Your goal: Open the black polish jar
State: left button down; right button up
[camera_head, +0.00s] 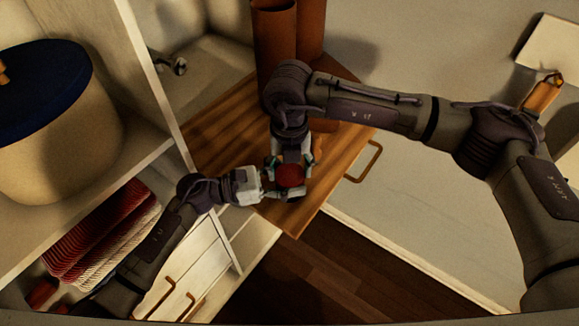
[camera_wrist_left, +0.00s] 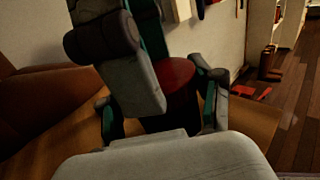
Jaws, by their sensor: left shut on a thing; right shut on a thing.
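The polish jar has a dark red top (camera_head: 290,177) and stands near the front corner of the wooden top (camera_head: 222,135). In the left wrist view its red top (camera_wrist_left: 178,75) sits over a dark body (camera_wrist_left: 165,123). My left gripper (camera_head: 277,188) comes from the left and is shut around the jar, with a finger on either side in its wrist view (camera_wrist_left: 160,105). My right gripper (camera_head: 291,168) reaches down from above and is shut on the jar at its red top. Its fingers partly hide the jar. I cannot tell whether the lid is loose.
Tall brown boots (camera_head: 275,45) stand at the back of the wooden top. Dark floor (camera_head: 320,270) lies in front.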

pick_arm(q)
jog(key=shift+w, duration=0.15)
pick_arm(e)
jog(key=shift+s, duration=0.1)
dwell(0.4)
jog(key=o, duration=1.3)
notch_tip(320, 180, up, 4)
jog(key=shift+f, duration=0.15)
jog(key=shift+r, duration=0.55)
jog(key=shift+c, duration=0.5)
notch_tip(320, 180, up, 3)
jog(key=m, duration=0.3)
jog(key=shift+m, duration=0.4)
jog(key=shift+f, duration=3.9)
